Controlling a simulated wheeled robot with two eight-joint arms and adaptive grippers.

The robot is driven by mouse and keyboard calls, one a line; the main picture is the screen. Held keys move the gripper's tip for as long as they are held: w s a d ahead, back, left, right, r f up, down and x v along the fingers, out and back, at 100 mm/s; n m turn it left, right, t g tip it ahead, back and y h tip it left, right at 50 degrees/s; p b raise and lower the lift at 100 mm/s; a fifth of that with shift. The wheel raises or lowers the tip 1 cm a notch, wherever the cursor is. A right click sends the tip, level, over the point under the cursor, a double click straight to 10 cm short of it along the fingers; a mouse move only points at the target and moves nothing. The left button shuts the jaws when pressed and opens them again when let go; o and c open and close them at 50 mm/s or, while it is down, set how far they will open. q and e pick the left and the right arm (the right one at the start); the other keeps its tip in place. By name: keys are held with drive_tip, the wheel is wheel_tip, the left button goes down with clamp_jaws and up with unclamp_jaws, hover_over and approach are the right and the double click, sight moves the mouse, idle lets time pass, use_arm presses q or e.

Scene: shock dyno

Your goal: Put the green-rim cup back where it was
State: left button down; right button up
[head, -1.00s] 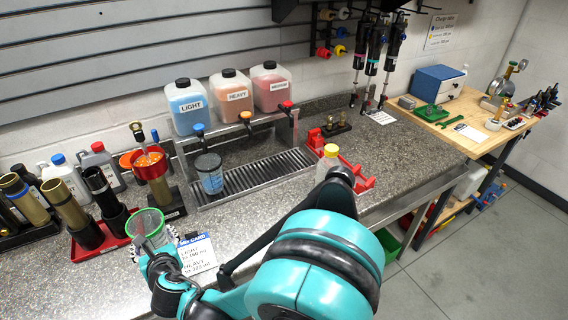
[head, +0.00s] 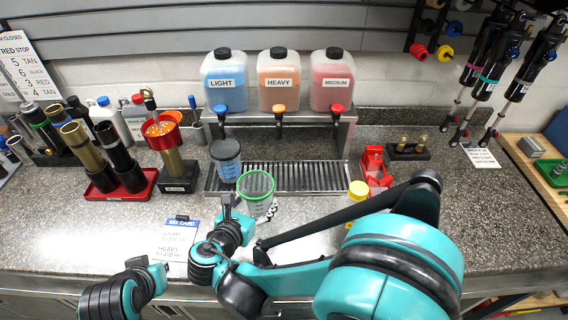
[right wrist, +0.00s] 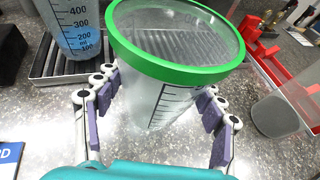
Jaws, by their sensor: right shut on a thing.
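The clear green-rim cup (head: 257,188) is in my right gripper (head: 256,210), in front of the drip tray and right of the mix card. In the right wrist view the cup (right wrist: 165,90) looks empty and slightly tilted, its green rim up, with purple-padded fingers on both sides. Whether its base touches the counter is hard to tell. My left gripper (head: 138,264) is at the lower left of the head view, over the counter's front edge; its jaws are not clear.
A cup of blue liquid (head: 228,167) stands on the drip tray (head: 305,178), close behind the green-rim cup. The mix card (head: 177,240) lies to the left.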

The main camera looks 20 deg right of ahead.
drive_tip(key=w+d, duration=0.2)
drive_tip(key=w, duration=0.1)
drive_tip(key=w+d+b, duration=0.1)
drive_tip(key=w+d, duration=0.2)
drive_tip(key=w, duration=0.1)
drive_tip(key=w+d+b, duration=0.1)
drive_tip(key=w+d, duration=0.2)
drive_tip(key=shift+w, duration=0.15)
drive_tip(key=w+d, duration=0.1)
drive_tip(key=w+d+b, duration=0.1)
drive_tip(key=w, duration=0.1)
drive_tip(key=shift+d+f, duration=0.1)
drive_tip(key=shift+d, duration=0.05)
drive_tip(key=shift+f+b, duration=0.65)
drive_tip(key=shift+f, duration=0.1)
drive_tip(key=shift+s+a+r, duration=0.1)
drive_tip(key=shift+a+r, duration=0.05)
drive_tip(key=shift+a, duration=0.05)
drive_tip(key=o, duration=1.2)
